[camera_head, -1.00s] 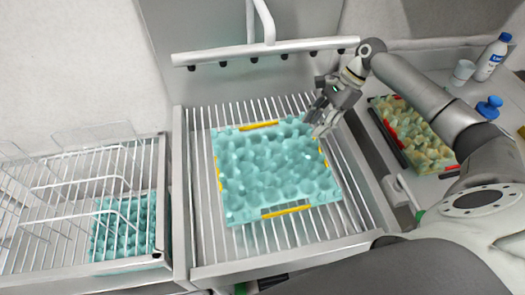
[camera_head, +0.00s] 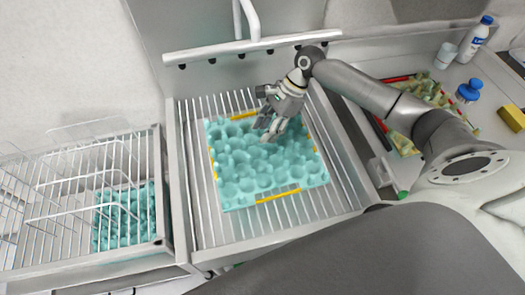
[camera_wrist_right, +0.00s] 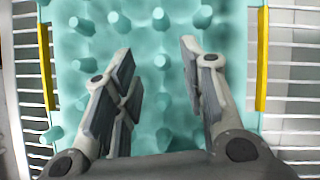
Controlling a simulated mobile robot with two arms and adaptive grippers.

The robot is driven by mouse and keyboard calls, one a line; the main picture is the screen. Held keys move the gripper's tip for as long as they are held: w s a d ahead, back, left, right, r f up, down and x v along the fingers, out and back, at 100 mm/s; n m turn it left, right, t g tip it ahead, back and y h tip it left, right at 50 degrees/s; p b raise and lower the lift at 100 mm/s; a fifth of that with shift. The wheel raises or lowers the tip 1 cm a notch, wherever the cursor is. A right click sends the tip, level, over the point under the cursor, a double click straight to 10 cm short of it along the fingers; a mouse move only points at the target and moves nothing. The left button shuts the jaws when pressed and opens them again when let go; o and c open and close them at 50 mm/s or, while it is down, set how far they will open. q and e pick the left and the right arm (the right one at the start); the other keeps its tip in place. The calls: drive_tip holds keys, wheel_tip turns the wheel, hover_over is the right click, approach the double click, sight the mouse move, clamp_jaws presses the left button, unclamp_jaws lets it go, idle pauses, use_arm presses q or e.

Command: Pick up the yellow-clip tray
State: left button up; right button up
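The yellow-clip tray (camera_head: 240,185) is a teal egg tray with yellow clips along its edges. It lies on the wire rack in the middle of the head view. In the right wrist view the teal tray (camera_wrist_right: 160,60) fills the middle, with a yellow clip at each side. My right gripper (camera_head: 269,134) is over the far part of the tray. Its fingers are spread with nothing between them but the tray surface below, as the right wrist view shows (camera_wrist_right: 165,90). I cannot tell whether the fingers touch the tray. My left gripper is not in view.
A wire basket at left holds another teal tray (camera_head: 124,215). A tray with red clips (camera_head: 398,78) lies on the right counter, partly behind my right arm. A white bottle (camera_head: 476,38), a cup (camera_head: 446,55) and a blue-capped bottle (camera_head: 468,91) stand there. A metal bar (camera_head: 240,47) crosses behind the rack.

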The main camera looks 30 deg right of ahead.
drive_tip(key=x, duration=0.3)
drive_tip(key=shift+a+f, duration=0.1)
drive_tip(key=shift+f, duration=0.05)
clamp_jaws()
drive_tip(key=shift+w+r, duration=0.1)
drive_tip(key=shift+r, duration=0.5)
wheel_tip(320, 180, up, 2)
drive_tip(key=shift+r+b, duration=0.2)
drive_tip(key=shift+b, duration=0.25)
drive_tip(key=s+a, duration=0.1)
drive_tip(key=s, duration=0.4)
drive_tip(key=s+a+b, duration=0.1)
drive_tip(key=s, duration=0.4)
drive_tip(key=s+a+b, duration=0.1)
drive_tip(key=s+a, duration=0.1)
drive_tip(key=s, duration=0.3)
drive_tip(key=shift+s+f, duration=0.1)
drive_tip(key=shift+s, duration=0.25)
drive_tip(key=shift+s+a, duration=0.25)
drive_tip(key=shift+s, duration=0.7)
